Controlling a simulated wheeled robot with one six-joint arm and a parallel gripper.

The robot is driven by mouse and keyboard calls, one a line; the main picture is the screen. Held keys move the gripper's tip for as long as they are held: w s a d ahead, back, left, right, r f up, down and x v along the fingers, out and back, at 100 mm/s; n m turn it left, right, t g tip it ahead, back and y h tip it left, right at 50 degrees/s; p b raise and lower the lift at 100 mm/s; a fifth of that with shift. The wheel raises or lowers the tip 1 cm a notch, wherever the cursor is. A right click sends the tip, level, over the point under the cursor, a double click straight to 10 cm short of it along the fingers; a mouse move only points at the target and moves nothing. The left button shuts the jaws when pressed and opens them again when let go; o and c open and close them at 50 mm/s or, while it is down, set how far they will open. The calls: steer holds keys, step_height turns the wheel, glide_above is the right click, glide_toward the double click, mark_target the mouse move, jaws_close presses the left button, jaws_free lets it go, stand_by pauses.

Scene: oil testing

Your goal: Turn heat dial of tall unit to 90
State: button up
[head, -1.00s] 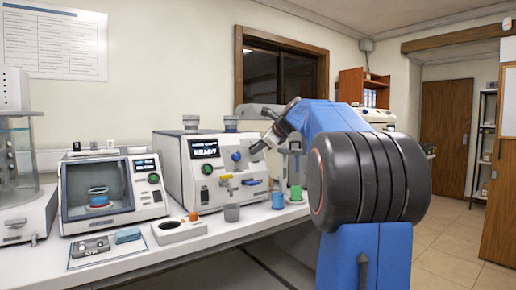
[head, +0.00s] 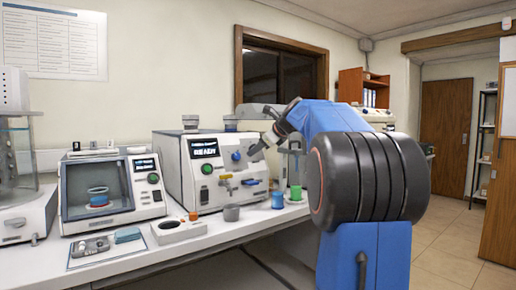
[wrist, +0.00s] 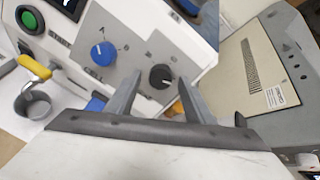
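The white unit (head: 197,172) with a lit READY screen stands on the bench in the head view. Its front carries a blue dial (wrist: 103,54) and a black dial (wrist: 160,77), both clear in the wrist view. The labels around the dials are too small to read surely, so I cannot tell the black dial's setting. My gripper (wrist: 160,92) is open at this panel. Its two fingers stand on either side of the black dial, with no clear contact. In the head view my gripper (head: 258,147) hides the black dial, while the blue dial shows just left of it.
A smaller unit with a window (head: 97,191) stands to the left. A yellow lever (wrist: 35,67) sticks out left of the dials.

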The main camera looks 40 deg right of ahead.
steer(key=v, duration=1.7)
steer(key=shift+s, duration=0.15)
steer(key=shift+r, duration=0.15)
steer(key=s+a+f+n+g, duration=0.1)
steer(key=s+a+f+n, duration=0.25)
steer(key=a+f, duration=0.35)
steer(key=s+a+f+n+g+y, duration=0.1)
steer(key=s+a+f+n+g, duration=0.1)
steer(key=a+f+n, duration=0.45)
steer(key=s+a+f+n+g, duration=0.1)
steer(key=s+a+f+n, duration=0.2)
steer(key=a+f, duration=0.45)
steer(key=s+a+f+n+g, duration=0.1)
steer(key=s+a+f+n, duration=0.2)
steer(key=s+f+n, duration=0.2)
steer(key=s+a+f+n+g, duration=0.1)
steer(key=s+a+f+n, duration=0.3)
steer(key=f, duration=0.8)
steer(key=s+a+f+n+g+h, duration=0.1)
steer(key=s+a+f+n, duration=0.2)
steer(key=s+f+n, duration=0.4)
steer(key=s+f, duration=0.1)
steer(key=s, duration=0.1)
steer(key=shift+s+a+f+n, duration=0.15)
steer(key=shift+s+n, duration=0.25)
